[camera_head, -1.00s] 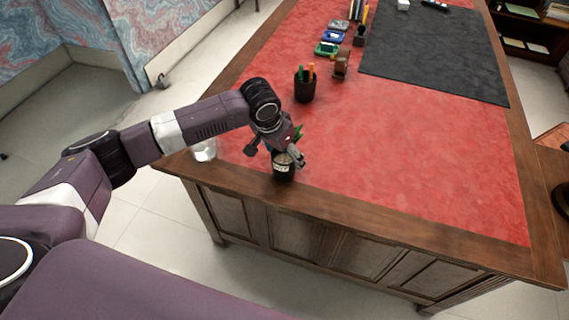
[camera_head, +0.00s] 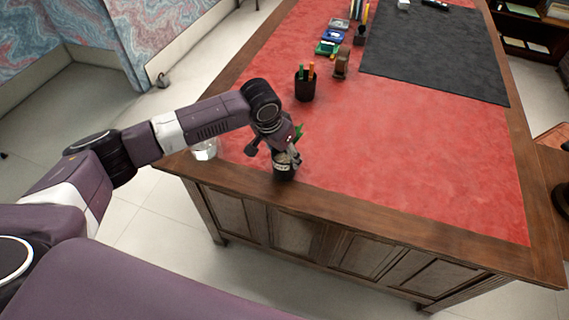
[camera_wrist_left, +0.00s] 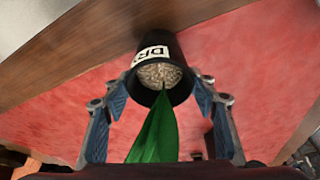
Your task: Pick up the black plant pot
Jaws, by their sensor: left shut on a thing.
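The black plant pot (camera_head: 284,170) is at the near left edge of the desk, under my left gripper (camera_head: 280,152) in the head view. In the left wrist view the pot (camera_wrist_left: 181,50) shows a white label, pale granular fill and a green leaf (camera_wrist_left: 156,135). My left gripper (camera_wrist_left: 163,100) has one blue-padded finger on each side of the pot and is shut on it. I cannot tell whether the pot's base touches the desk. My right gripper is not in view.
The red leather desk (camera_head: 420,150) has a wooden rim. A black pen cup (camera_head: 305,88) and a brown tape dispenser (camera_head: 341,64) stand farther back. A dark mat (camera_head: 440,55) covers the far right. The middle is clear.

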